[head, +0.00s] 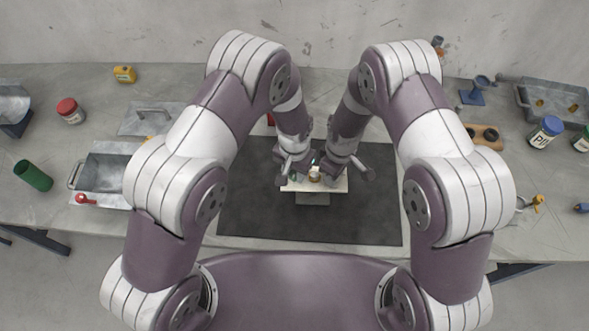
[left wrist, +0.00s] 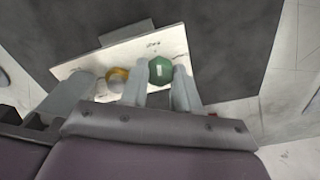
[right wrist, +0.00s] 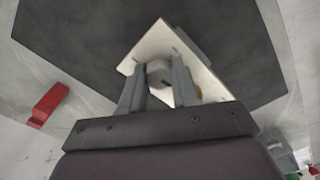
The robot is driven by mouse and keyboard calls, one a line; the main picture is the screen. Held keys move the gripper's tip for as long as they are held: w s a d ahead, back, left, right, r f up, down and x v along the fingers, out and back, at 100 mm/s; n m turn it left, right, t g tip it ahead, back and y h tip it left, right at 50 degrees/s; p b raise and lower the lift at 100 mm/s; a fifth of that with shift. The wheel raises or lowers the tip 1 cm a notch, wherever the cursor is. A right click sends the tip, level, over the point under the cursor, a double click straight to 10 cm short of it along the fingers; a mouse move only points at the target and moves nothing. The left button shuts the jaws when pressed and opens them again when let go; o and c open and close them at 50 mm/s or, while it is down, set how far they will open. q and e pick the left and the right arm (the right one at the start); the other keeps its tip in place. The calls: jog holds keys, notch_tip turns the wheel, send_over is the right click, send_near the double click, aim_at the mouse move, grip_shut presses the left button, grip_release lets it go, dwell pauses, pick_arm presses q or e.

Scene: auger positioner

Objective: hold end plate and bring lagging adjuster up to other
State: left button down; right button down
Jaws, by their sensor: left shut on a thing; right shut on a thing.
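My left gripper (left wrist: 162,82) is shut on a green hexagonal piece (left wrist: 160,69) over the board. My right gripper (right wrist: 158,82) is shut on a pale grey rounded piece (right wrist: 158,71) at the board. A yellow-orange ring (left wrist: 117,75) shows beside the green piece, apart from it. I cannot tell which piece is the end plate and which the lagging adjuster. In the head view the wrists hide most of both pieces.
A dark mat (head: 255,215) surrounds the board and is otherwise mostly clear. A grey metal tray (head: 110,172) stands at the left, a blue-labelled jar (head: 546,131) at the right. A red block (right wrist: 46,106) lies near the mat's edge.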

aim_at(294, 173)
pick_arm(q)
jog(key=m, duration=1.3)
jog(key=shift+m, duration=0.3)
dwell(0.4)
jog(key=c, duration=0.8)
grip_release()
notch_tip(294, 173, up, 12)
pick_arm(e)
jog(key=c, duration=0.8)
grip_release()
jog(key=shift+o, duration=0.2)
